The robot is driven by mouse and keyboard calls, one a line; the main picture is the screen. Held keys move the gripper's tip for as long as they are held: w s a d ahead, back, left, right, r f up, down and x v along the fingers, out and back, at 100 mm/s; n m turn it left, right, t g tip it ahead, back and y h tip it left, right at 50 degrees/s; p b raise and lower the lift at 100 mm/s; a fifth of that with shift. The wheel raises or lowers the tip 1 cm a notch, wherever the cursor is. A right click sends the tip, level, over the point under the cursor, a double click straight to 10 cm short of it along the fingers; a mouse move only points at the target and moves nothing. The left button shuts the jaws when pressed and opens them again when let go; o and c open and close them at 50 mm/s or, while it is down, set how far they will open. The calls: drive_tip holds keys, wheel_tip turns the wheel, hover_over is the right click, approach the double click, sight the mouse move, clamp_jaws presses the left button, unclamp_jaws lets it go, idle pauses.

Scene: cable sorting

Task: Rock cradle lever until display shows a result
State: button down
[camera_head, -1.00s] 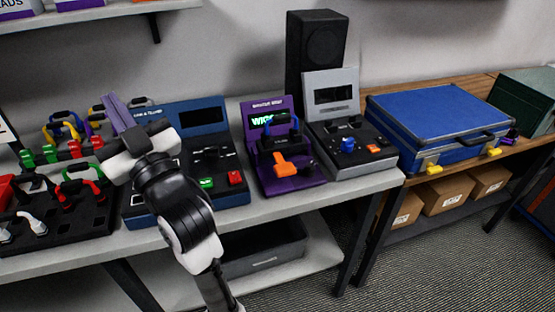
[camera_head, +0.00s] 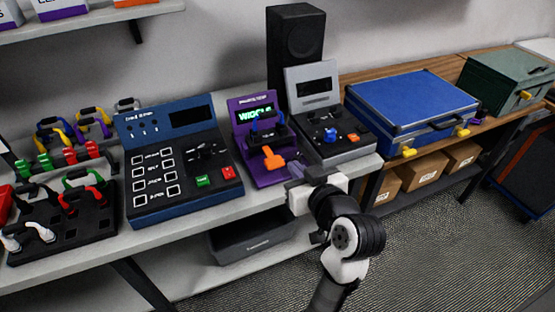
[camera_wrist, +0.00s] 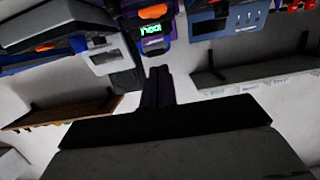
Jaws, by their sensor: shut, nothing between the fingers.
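The purple tester (camera_head: 241,108) stands on the bench with its green display lit and reading something like "WIGGLE". Its orange cradle lever (camera_head: 273,158) sticks out at the front, and a blue cable (camera_head: 267,130) sits in the cradle above it. My gripper (camera_head: 296,175) is shut and empty, just in front and to the right of the purple tester, apart from the lever. In the wrist view the gripper fingers (camera_wrist: 158,86) are together, and the picture is upside down. The tester's green display (camera_wrist: 152,29) and orange lever (camera_wrist: 154,11) show beyond the fingers.
A blue tester (camera_head: 150,210) stands left and a grey tester (camera_head: 298,78) with an orange button stands right. Cable racks (camera_head: 90,240) fill the far left. A black speaker (camera_head: 296,40) stands behind. A blue case (camera_head: 405,97) lies on the wooden table at right.

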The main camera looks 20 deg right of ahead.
drive_tip(key=shift+w+f, duration=0.1)
drive_tip(key=shift+w, duration=0.05)
drive_tip(key=b, duration=0.1)
hover_over(278, 181)
wheel_tip(278, 181, down, 5)
drive_tip(key=shift+f, duration=0.6)
drive_tip(key=shift+f, duration=0.1)
